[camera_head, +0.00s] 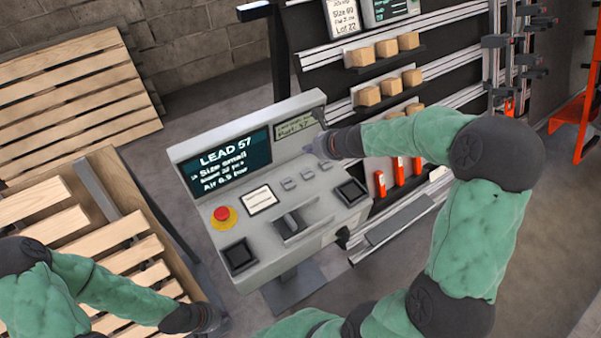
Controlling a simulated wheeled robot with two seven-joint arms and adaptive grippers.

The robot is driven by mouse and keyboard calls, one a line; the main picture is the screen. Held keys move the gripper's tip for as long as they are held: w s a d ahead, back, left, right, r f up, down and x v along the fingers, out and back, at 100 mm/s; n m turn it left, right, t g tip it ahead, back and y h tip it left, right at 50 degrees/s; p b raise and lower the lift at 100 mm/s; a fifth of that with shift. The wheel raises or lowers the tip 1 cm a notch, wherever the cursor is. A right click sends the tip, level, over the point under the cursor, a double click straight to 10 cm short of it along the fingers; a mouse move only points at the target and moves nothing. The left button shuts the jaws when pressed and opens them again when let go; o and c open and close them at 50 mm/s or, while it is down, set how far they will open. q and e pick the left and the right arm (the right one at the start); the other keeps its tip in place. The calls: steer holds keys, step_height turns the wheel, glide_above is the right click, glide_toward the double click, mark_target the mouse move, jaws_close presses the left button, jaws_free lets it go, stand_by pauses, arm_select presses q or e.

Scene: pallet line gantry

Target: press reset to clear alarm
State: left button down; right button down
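A grey control console (245,190) stands in the middle of the head view, its sloped panel facing me. Its dark screen (232,160) reads "LEAD 57" with smaller lines below. A row of small grey buttons (288,184) sits right of a white label; their markings are too small to read, so I cannot tell which is reset. A red mushroom button (222,213) on a yellow base is at the panel's left. My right gripper (312,146) is over the panel's upper right, near the row's right end; contact and finger opening are unclear. My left gripper (218,318) is low, over the pallet's edge.
The panel also carries two black square pads (238,257) and a dark lever or handle (290,223). A rack (440,70) with wooden blocks and red-orange items stands behind and right of the console.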

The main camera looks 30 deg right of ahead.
mark_target(309, 174)
stand_by(0.3)
steer(key=shift+f, duration=0.1)
step_height(309, 174, down, 9)
steer(key=b, duration=0.8)
steer(key=shift+b, duration=0.3)
stand_by(1.1)
steer(key=shift+f+b, duration=0.25)
steer(key=shift+b, duration=0.15)
steer(key=shift+f+b, duration=0.4)
steer(key=shift+f, duration=0.05)
stand_by(0.6)
steer(key=shift+r, duration=0.1)
steer(key=shift+r+p, duration=0.75)
steer(key=shift+p, duration=0.05)
